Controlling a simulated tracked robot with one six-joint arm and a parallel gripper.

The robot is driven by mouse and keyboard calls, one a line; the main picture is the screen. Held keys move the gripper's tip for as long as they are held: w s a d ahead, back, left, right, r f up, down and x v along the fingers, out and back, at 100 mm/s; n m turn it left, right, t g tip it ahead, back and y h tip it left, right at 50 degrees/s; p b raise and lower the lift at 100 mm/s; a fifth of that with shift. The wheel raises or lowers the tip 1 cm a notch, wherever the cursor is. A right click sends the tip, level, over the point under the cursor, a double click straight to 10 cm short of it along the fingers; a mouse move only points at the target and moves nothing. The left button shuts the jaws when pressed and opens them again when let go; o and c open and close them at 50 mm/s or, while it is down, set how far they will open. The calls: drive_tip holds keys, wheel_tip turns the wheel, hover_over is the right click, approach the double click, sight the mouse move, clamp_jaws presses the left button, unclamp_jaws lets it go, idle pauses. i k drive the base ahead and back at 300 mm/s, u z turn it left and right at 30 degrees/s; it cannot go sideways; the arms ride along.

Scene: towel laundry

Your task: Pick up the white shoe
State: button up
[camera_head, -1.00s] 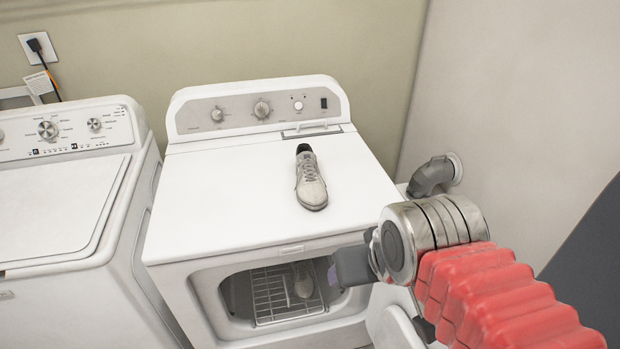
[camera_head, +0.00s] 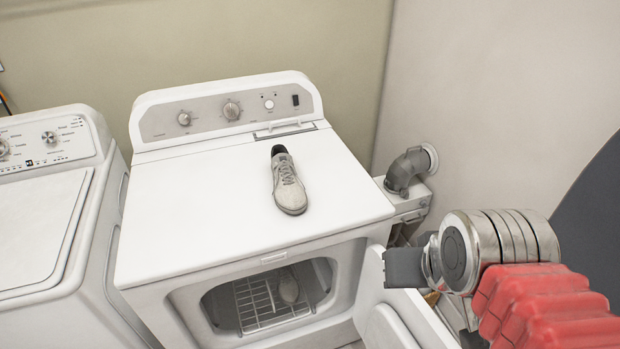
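A white-grey shoe (camera_head: 288,182) lies on top of the dryer (camera_head: 190,225), right of its middle, with its toe toward me. A second shoe (camera_head: 288,287) lies inside the open dryer drum, on or beside a wire rack. My gripper (camera_head: 404,268) is in front of the dryer's right side, to the right of and nearer than the shoe on top, and apart from both shoes. I see its dark end side-on, so its fingers cannot be told apart.
The dryer door (camera_head: 400,315) hangs open under my gripper. A washer (camera_head: 40,220) stands to the left. A grey vent pipe (camera_head: 407,170) joins the right wall behind the dryer. The dryer top around the shoe is clear.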

sight(289, 196)
drive_tip(key=z, duration=0.4)
drive_tip(key=k, duration=0.8)
drive_tip(key=u, duration=1.5)
drive_tip(key=i, duration=1)
drive_tip(key=u, duration=0.05)
